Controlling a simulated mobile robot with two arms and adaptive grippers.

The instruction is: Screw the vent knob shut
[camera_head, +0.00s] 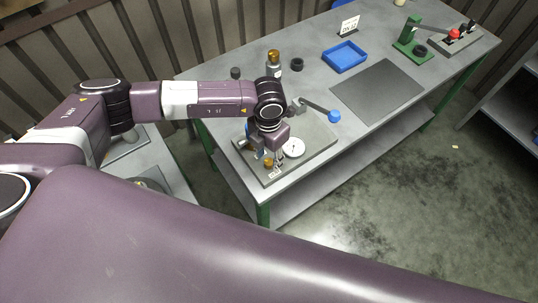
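My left arm reaches in from the left, and its gripper (267,154) points down over the near-left part of a grey base plate (318,147) on the table. A small brass-coloured knob (269,163) shows just below the gripper; I take it for the vent knob. The fingers are too small and overlapped by the wrist to tell whether they are open or touch the knob. A white round dial (293,148) sits just right of the gripper. A lever with a blue ball end (334,116) sticks out to the right behind it. My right gripper is out of view.
A bottle with a brass-coloured cap (273,63) and a dark ring (297,65) stand behind the plate. Farther right are a blue tray (345,56), a dark mat (377,91) and a green press (411,38). My large purple arm link fills the foreground.

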